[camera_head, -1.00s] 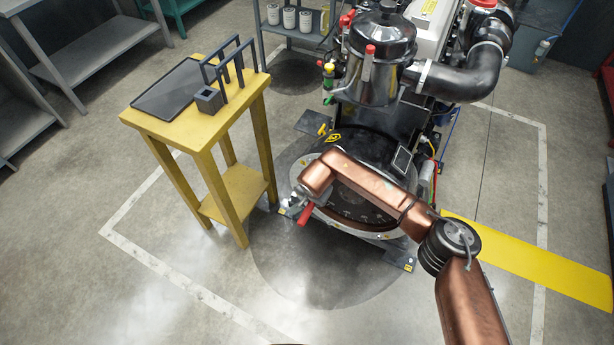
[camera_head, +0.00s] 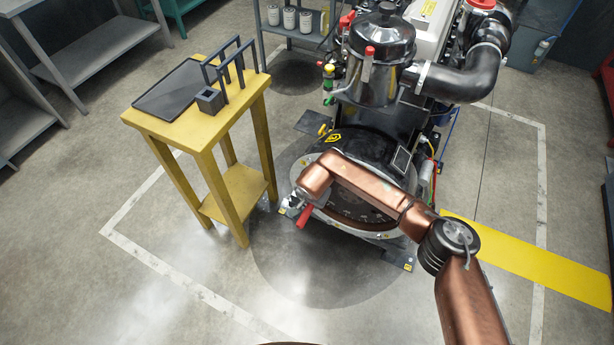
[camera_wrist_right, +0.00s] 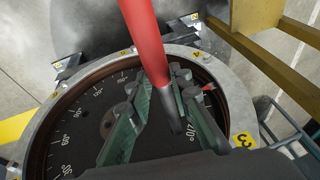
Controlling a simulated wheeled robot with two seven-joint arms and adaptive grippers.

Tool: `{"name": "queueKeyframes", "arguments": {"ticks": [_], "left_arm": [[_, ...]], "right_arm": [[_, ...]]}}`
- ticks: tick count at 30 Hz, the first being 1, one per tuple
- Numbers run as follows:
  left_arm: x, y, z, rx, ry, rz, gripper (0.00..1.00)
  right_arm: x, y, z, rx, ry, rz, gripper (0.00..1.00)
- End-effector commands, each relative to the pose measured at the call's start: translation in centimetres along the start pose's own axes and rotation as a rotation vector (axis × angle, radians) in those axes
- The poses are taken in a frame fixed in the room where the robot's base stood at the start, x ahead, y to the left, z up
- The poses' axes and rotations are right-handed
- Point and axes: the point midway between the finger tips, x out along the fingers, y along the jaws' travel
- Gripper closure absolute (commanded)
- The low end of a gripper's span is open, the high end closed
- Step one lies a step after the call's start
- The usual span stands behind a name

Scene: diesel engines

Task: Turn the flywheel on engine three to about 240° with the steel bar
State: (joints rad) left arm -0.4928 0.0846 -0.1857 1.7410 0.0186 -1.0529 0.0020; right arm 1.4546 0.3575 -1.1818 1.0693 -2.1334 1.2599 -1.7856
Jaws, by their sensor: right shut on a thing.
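The engine's flywheel (camera_head: 350,208) is a dark graduated disc inside a pale metal ring, partly hidden by my copper right arm. In the right wrist view the flywheel (camera_wrist_right: 75,125) shows white degree numbers, a red pointer (camera_wrist_right: 208,87) near its rim and yellow number tags on the ring. My right gripper (camera_head: 292,203) is at the left side of the ring. In the wrist view my right gripper (camera_wrist_right: 160,105) is shut on the steel bar (camera_wrist_right: 146,40), which has a red grip. The bar's lower end is over the flywheel's rim; whether it sits in a hole is hidden. My left gripper is out of view.
A yellow stand (camera_head: 180,122) with a black tray (camera_head: 183,90) and a dark rack (camera_head: 228,75) stands left of the engine. The engine's pipes and silver canister (camera_head: 375,75) rise behind the flywheel. The floor in front is clear.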

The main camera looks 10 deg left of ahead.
Motion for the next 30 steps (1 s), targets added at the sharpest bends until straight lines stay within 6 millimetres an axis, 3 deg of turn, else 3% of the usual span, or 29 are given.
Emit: {"name": "queueKeyframes", "arguments": {"ticks": [30], "left_arm": [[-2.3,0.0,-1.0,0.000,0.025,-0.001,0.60]], "right_arm": [[-1.3,-0.1,3.4,-0.001,0.002,-0.002,1.00]]}}
